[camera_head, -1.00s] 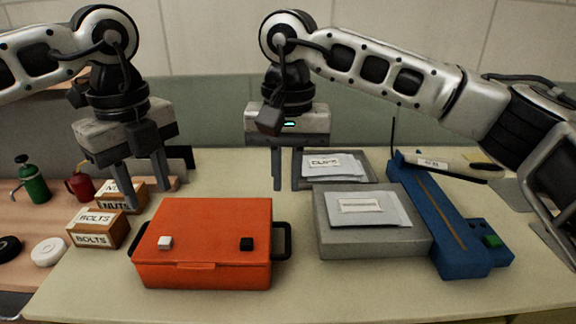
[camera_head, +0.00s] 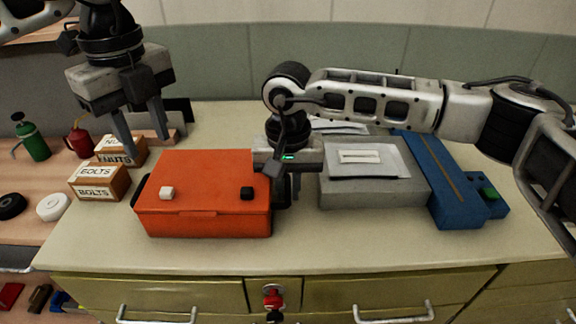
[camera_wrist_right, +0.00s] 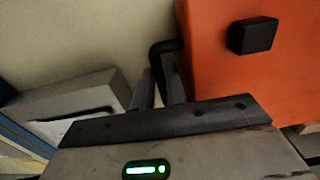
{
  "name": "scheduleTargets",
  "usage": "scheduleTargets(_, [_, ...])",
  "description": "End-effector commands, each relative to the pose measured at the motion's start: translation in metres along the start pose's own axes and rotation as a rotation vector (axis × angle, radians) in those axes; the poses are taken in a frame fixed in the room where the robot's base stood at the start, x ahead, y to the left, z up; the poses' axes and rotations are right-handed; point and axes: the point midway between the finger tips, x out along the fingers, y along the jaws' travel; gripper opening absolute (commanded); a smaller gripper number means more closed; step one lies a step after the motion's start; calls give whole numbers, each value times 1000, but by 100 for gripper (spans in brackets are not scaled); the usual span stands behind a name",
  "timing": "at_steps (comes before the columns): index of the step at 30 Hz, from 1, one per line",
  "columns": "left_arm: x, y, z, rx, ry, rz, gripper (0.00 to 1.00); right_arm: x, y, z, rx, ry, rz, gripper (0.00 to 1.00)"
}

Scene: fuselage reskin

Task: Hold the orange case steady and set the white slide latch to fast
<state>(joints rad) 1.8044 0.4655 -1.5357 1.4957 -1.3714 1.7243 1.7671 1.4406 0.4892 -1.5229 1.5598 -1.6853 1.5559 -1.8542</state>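The orange case (camera_head: 205,222) stands closed on the table. A white slide latch (camera_head: 167,193) sits on its lid at left and a black latch (camera_head: 247,193) at right. The black latch also shows in the right wrist view (camera_wrist_right: 253,36). My right gripper (camera_wrist_right: 158,88) is down at the case's right-hand black handle (camera_wrist_right: 164,46), with the handle running between its fingers. Whether the fingers grip it is unclear. In the head view my arm mostly hides this handle. My left gripper (camera_head: 139,140) is open and empty, above and behind the case's left end.
Boxes labelled bolts (camera_head: 98,184) and nuts (camera_head: 122,150) stand left of the case. A grey box with a packet (camera_head: 370,192) and a blue fixture (camera_head: 455,205) are to the right. The tabletop in front of the case (camera_head: 200,255) is clear.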

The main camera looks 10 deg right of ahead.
Motion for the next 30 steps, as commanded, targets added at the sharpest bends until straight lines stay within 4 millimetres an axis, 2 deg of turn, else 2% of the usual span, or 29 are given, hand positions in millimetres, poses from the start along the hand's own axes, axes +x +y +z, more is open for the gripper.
scheduleTargets(4, [0,0,0,0,0,0,36,10,0,0,0,0,1,14])
scheduleTargets(13, [0,0,0,0,0,0,36,12,0,0,0,0,0,14])
scheduleTargets(15, [0,0,0,0,0,0,36,12,0,0,0,0,0,0])
scheduleTargets(18, [0,0,0,0,0,0,36,12,0,0,0,0,0,0])
scheduleTargets(22, [0,0,0,0,0,0,0,12,0,0,0,0,0,0])
scheduleTargets(26, [0,0,-1,-13,7,-4,0,12,0,0,0,0,0,0])
scheduleTargets(30, [3,-5,-7,-153,82,-42,0,11,0,0,0,0,0,0])
